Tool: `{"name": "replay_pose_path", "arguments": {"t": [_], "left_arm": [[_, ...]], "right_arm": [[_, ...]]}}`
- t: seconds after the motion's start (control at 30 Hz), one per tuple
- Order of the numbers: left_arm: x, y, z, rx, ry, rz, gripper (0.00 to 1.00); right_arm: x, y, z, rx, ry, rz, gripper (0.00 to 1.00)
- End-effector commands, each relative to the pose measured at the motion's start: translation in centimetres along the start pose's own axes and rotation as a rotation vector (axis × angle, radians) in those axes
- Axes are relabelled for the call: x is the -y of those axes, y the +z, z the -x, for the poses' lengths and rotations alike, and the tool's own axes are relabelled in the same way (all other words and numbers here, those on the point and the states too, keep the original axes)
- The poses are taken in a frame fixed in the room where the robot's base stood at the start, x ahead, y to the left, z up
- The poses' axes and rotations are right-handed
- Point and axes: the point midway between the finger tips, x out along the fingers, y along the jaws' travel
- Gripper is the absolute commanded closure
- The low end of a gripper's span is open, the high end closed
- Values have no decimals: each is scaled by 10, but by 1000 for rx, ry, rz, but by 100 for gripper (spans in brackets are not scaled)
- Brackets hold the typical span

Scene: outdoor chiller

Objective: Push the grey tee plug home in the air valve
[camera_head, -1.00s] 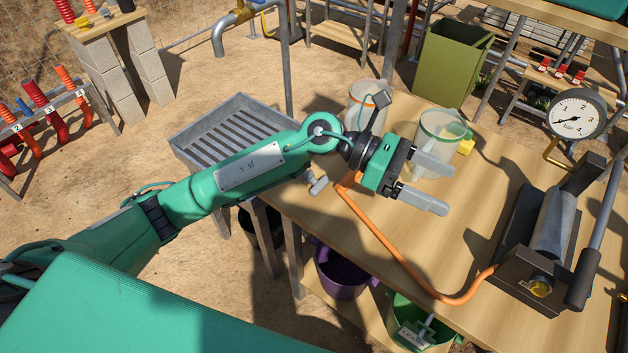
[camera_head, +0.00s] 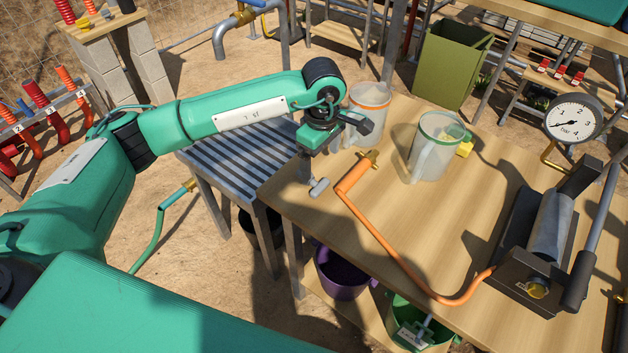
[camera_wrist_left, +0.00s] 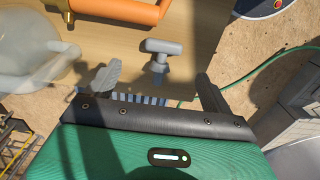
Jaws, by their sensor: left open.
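The grey tee plug (camera_head: 319,187) is at the left edge of the wooden table. In the left wrist view its crossbar and short stem (camera_wrist_left: 160,50) lie between my fingers, further out. I cannot tell how deep its stem sits. My left gripper (camera_head: 307,165) hangs just above and left of the plug, its fingers mostly hidden in the head view. In the wrist view the left gripper (camera_wrist_left: 157,83) is open, with nothing between the fingertips. No part is clearly identifiable as the air valve; a brass fitting (camera_head: 369,159) is near the orange pipe's end. My right gripper is not in view.
An orange-rimmed jug (camera_head: 368,115) and a green-rimmed jug (camera_head: 437,148) stand behind the plug. The orange pipe (camera_head: 385,245) runs to a dark pump (camera_head: 530,245). A slatted grey bench (camera_head: 215,165) is at left.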

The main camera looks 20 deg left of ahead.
Motion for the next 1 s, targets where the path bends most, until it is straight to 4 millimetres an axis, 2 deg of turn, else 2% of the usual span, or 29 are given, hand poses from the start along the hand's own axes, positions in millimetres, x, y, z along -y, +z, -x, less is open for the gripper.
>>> {"name": "replay_pose_path", "arguments": {"t": [0.1,0.37,0.5,0.7,0.97,1.0], "left_arm": [[0,0,-18,2,-2,0,15],[2,1,-36,3,-2,-1,15],[6,3,-54,4,-4,0,15],[6,3,-78,4,1,0,15],[6,3,-82,3,1,-1,15],[6,3,-82,3,1,-1,20]], "right_arm": [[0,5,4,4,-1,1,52],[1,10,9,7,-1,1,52],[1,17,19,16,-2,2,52],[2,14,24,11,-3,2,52],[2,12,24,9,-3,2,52],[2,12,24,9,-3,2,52]]}}
